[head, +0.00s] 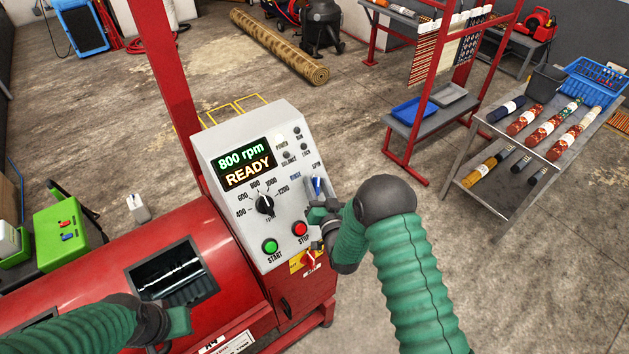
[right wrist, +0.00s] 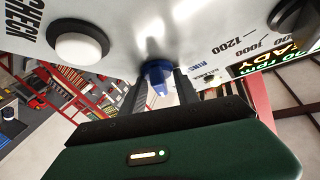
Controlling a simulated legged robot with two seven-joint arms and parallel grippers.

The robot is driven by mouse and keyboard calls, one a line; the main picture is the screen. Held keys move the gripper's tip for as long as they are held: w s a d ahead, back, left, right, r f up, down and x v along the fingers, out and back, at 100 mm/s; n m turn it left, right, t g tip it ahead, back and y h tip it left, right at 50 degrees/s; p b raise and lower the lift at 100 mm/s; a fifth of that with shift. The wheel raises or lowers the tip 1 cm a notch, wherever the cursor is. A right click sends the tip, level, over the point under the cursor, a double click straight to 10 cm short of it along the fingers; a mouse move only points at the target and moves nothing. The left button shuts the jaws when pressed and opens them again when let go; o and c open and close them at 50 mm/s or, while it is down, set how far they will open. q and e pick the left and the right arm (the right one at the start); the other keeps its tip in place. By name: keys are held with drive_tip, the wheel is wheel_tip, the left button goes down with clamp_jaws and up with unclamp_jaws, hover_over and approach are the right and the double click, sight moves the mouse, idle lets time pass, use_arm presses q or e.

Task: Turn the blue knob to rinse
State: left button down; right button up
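The blue knob (head: 318,186) is on the right side of the grey control panel (head: 225,140), with a RINSE label to its left and a SPIN label above it. My right gripper (head: 318,208) is at the panel, partly covering the area below the knob. In the right wrist view the blue knob (right wrist: 158,78) lies between the two dark fingers of the gripper (right wrist: 161,88), which are apart on either side of it. I cannot tell whether either finger touches it. My left gripper (head: 182,322) hangs over the red drum; its fingers are not clear.
The panel display (head: 246,164) reads 800 rpm READY. A black speed dial (head: 265,205), a green START button (head: 270,246) and a red STOP button (head: 300,229) are close by. A red switch (head: 308,259) sits lower. A white button (right wrist: 80,47) shows in the wrist view.

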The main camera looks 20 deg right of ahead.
drive_tip(key=shift+s+r, duration=0.1)
drive_tip(key=shift+r, duration=0.05)
drive_tip(key=c, duration=0.3)
drive_tip(key=shift+d, duration=0.15)
clamp_jaws()
